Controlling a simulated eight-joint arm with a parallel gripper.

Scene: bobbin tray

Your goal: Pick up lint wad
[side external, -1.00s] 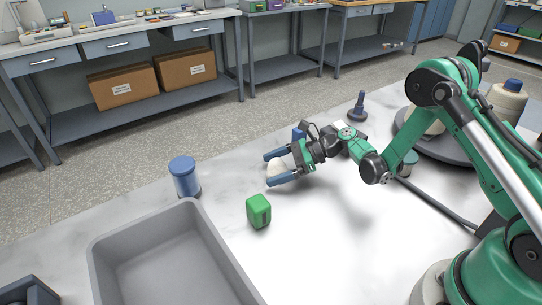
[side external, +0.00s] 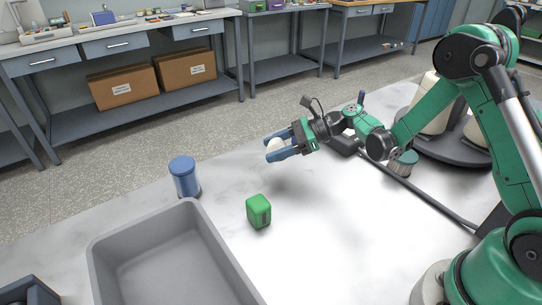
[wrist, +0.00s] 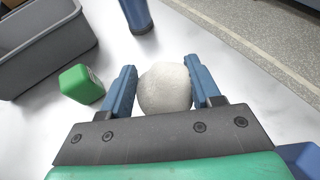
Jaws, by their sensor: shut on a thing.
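The lint wad (wrist: 165,88) is a round, off-white ball. In the wrist view it sits between the two blue fingers of my gripper (wrist: 165,84), which is shut on it. In the side view the wad (side external: 276,147) shows between the fingertips of my gripper (side external: 279,150), held above the white table, with a faint shadow below. Part of the wad is hidden by the near finger.
A green block (side external: 259,211) stands on the table in front of my gripper. A blue-lidded jar (side external: 185,177) stands to the left. A large grey bin (side external: 165,260) is at the front left. A dark round turntable (side external: 440,148) with containers is at the right.

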